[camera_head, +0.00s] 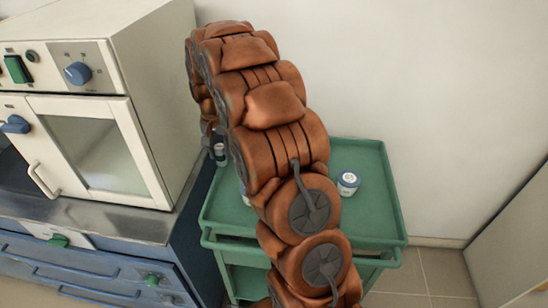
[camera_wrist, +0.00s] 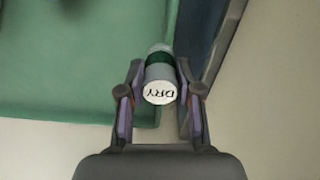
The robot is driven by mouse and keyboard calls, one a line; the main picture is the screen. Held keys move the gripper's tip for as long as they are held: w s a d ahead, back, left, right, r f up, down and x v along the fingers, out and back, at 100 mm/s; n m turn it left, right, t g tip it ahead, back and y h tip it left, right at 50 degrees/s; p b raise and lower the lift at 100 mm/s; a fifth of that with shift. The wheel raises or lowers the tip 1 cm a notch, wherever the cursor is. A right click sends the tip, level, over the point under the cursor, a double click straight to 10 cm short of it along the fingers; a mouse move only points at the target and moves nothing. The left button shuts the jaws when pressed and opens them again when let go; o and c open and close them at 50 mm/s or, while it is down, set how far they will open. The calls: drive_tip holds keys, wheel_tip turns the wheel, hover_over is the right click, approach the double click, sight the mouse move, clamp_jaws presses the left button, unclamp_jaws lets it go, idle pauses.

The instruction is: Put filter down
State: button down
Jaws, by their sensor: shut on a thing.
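The filter is a grey cylinder (camera_wrist: 159,73) with a dark green band and a white round end marked "DRY". In the wrist view it sits between the two fingers of my gripper (camera_wrist: 160,100), which is shut on it. In the head view the filter (camera_head: 220,154) shows small beside my arm, with my gripper mostly hidden behind the arm. It is near the left back corner of a green cart (camera_head: 222,205). In the wrist view the cart top (camera_wrist: 60,60) lies to its left, and I cannot tell its height above it.
A white jar with a blue band (camera_head: 348,182) stands on the cart's right side. Another white item (camera_head: 245,198) is partly hidden by my arm. A white furnace (camera_head: 100,110) stands on a blue cabinet (camera_head: 120,270) to the left. The cart's front right looks clear.

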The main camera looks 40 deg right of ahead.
drive_tip(key=d+p, duration=0.1)
drive_tip(key=d, duration=0.3)
drive_tip(key=d+p, duration=0.1)
drive_tip(key=d, duration=0.4)
drive_tip(key=d+f+p, duration=0.1)
drive_tip(key=d, duration=0.3)
drive_tip(key=shift+d, duration=0.4)
wheel_tip(320, 180, down, 3)
drive_tip(key=shift+f+p, duration=0.1)
drive_tip(key=shift+p, duration=0.75)
drive_tip(key=shift+f, duration=0.3)
drive_tip(key=shift+f, duration=0.15)
drive_tip(key=c, duration=0.8)
unclamp_jaws()
